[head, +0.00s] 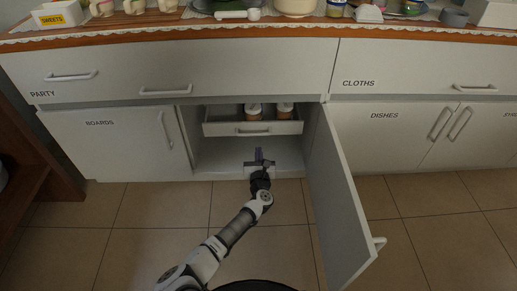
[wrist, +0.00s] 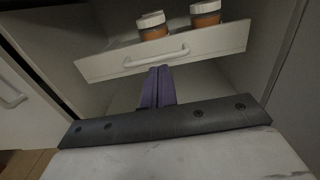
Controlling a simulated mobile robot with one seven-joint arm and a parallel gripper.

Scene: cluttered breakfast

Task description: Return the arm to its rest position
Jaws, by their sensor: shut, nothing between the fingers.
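My arm reaches low across the floor to the open cabinet. My gripper (head: 259,152) is at the cabinet opening, below and in front of the inner drawer (head: 221,129). In the wrist view the gripper's purple fingers (wrist: 158,72) are together and empty, with their tips near the drawer's front, just under its handle (wrist: 157,58). I cannot tell whether they touch the drawer.
The open cabinet door (head: 339,195) swings out just right of my arm. Two orange jars with white lids (head: 254,110) stand in the inner drawer. The closed BOARDS door (head: 115,142) is to the left. Tiled floor (head: 150,210) is clear left of my arm.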

